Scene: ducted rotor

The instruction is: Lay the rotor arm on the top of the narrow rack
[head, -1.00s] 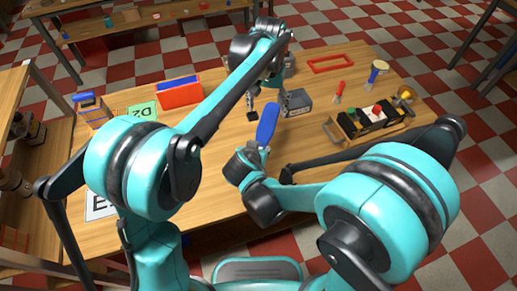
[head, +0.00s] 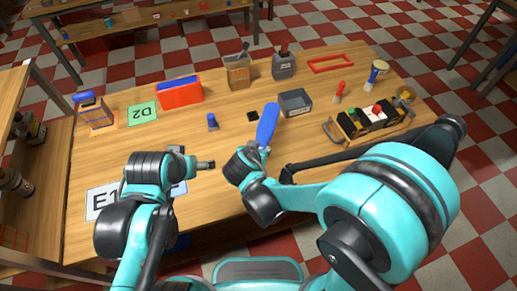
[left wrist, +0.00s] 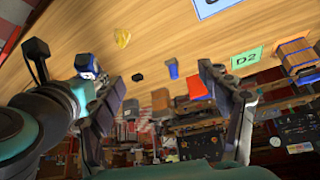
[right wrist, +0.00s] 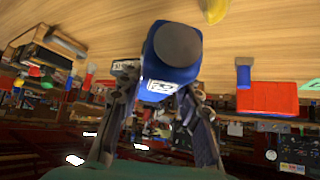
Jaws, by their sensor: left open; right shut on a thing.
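My right gripper (right wrist: 158,88) is shut on a blue piece (right wrist: 174,52) with a white label and a dark round end. In the head view this blue piece (head: 267,123) stands up from the gripper above the table middle. I cannot tell for sure whether it is the rotor arm. My left gripper (left wrist: 163,76) is open and empty; in the head view it (head: 208,164) is over the near left of the table. A narrow wooden stand (head: 97,117) with a blue top, possibly the narrow rack, is at the table's left end.
A red-orange box (head: 180,93), a wooden box (head: 238,72) and grey boxes (head: 295,102) stand toward the back. A small blue post (head: 212,122) is mid-table. A tray of blocks (head: 368,123) is at right. A yellow thing (left wrist: 123,38) is hidden in the head view.

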